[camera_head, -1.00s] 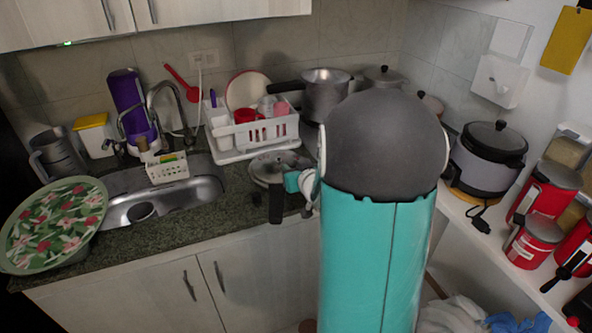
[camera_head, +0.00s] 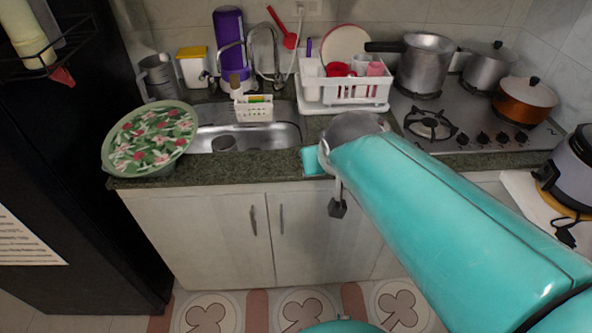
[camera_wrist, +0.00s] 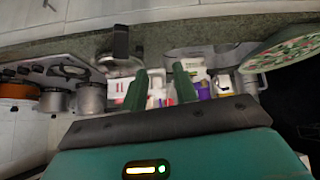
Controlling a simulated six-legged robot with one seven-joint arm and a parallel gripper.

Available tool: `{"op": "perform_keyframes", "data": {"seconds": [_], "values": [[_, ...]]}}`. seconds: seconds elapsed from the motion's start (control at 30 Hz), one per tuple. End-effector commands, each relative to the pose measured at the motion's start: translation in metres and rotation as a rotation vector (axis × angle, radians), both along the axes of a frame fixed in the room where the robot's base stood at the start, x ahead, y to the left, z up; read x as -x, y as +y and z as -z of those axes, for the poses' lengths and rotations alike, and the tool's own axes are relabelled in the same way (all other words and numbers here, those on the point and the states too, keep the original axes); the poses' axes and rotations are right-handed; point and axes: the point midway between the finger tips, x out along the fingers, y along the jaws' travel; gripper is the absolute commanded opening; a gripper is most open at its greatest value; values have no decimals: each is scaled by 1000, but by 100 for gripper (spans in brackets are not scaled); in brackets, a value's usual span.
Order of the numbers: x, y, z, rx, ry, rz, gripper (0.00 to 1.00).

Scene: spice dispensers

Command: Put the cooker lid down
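The cooker lid (camera_head: 352,124) is a round metal disc at the counter's front, between sink and stove, partly behind my arm. Its black handle (camera_head: 338,208) juts out past the counter's front edge. In the wrist view the lid (camera_wrist: 120,68) lies on the counter, beyond and beside the left finger. My gripper (camera_wrist: 161,80) has its two green fingers apart, with nothing held between them. In the head view my arm hides the fingers. The open metal cooker pot (camera_head: 424,68) stands on the stove at the back.
The white dish rack (camera_head: 345,92) stands behind the lid. The sink (camera_head: 245,135) is to its left, with a floral tray (camera_head: 150,138) at the far left. The stove (camera_head: 470,125) with an orange pot (camera_head: 525,98) is right. Cabinets stand below the counter.

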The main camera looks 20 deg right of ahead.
Motion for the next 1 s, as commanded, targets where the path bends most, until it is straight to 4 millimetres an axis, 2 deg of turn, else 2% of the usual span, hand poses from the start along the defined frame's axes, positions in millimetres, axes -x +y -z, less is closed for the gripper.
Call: {"op": "perform_keyframes", "data": {"seconds": [0.03, 0.1, 0.2, 0.3, 1.0], "values": [[21, 20, -5, -19, 33, -38, 29], [48, 40, -4, -43, 93, -85, 29], [75, 58, -4, -68, 153, -135, 29], [88, 66, -3, -81, 185, -159, 29], [90, 67, -2, -83, 192, -161, 29]]}}
